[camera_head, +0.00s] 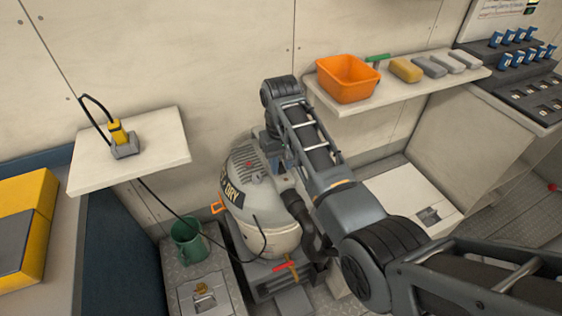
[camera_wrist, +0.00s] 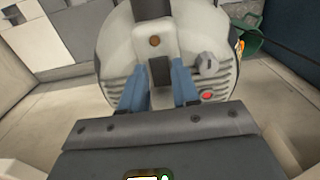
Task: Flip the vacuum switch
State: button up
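The vacuum (camera_head: 245,193), a rounded grey-and-cream canister with "DRY" lettering, stands below the wall in the head view. In the wrist view, the vacuum (camera_wrist: 110,45) fills the top middle. A dark block, apparently its switch (camera_wrist: 159,70), sits on a pale raised panel under a brown round spot. My gripper (camera_wrist: 159,88) is open, its two blue fingers apart on either side of the dark switch. I cannot tell whether they touch it. In the head view my arm hides most of the gripper and that side of the vacuum.
A grey knob (camera_wrist: 208,64) and red button (camera_wrist: 207,96) sit right of the fingers. A shelf (camera_head: 400,90) with an orange bin (camera_head: 347,80) is close to my arm.

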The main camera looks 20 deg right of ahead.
grip_shut()
jog(key=shift+w+g, duration=0.15)
jog(key=shift+g, duration=0.45)
jog(key=shift+o, duration=2)
grip_release()
notch_tip(320, 180, up, 8)
jog(key=shift+w+b, duration=0.35)
jog(key=shift+w, duration=0.1)
jog(key=shift+f, duration=0.1)
